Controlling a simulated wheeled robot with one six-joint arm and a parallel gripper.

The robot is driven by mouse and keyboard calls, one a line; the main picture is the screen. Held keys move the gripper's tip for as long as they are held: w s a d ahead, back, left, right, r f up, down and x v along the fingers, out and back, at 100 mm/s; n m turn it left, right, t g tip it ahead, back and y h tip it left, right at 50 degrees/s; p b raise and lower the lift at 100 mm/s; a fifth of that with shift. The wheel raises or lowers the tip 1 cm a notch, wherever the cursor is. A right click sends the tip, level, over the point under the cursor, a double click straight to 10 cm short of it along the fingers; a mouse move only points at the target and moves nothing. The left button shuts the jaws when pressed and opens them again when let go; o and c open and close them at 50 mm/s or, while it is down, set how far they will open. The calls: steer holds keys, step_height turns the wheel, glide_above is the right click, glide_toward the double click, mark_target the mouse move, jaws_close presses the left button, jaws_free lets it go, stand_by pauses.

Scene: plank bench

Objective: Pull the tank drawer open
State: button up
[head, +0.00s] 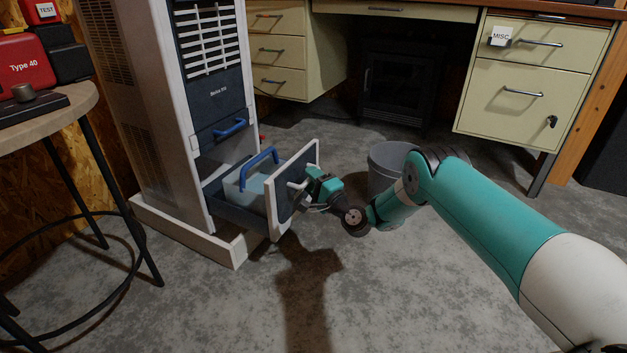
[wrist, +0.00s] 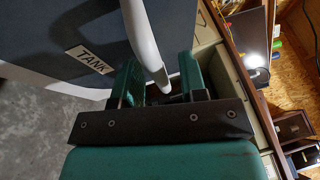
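The tank drawer (head: 278,222) is at the bottom of the tall white and dark blue unit and stands well out from it. A pale, translucent tank (head: 246,196) with a blue carry handle sits inside it. The drawer front shows the word TANK in the wrist view (wrist: 105,38). Its white bar handle (wrist: 143,35) runs between the fingers of my gripper (wrist: 160,78). The fingers look apart, with a gap visible beside the bar. In the head view, my gripper (head: 308,190) is at the outer face of the drawer front; its fingertips are hard to make out.
The tall unit (head: 165,100) stands on a white base (head: 190,238). A grey bin (head: 383,170) stands behind my arm. A cream desk (head: 525,95) with drawers is at the back. A round stool (head: 80,105) is at left. The concrete floor in front of the drawer is clear.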

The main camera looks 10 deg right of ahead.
steer(key=p+v, duration=1.7)
steer(key=p, duration=0.4)
steer(key=shift+s, duration=0.2)
steer(key=shift+d+f, duration=0.1)
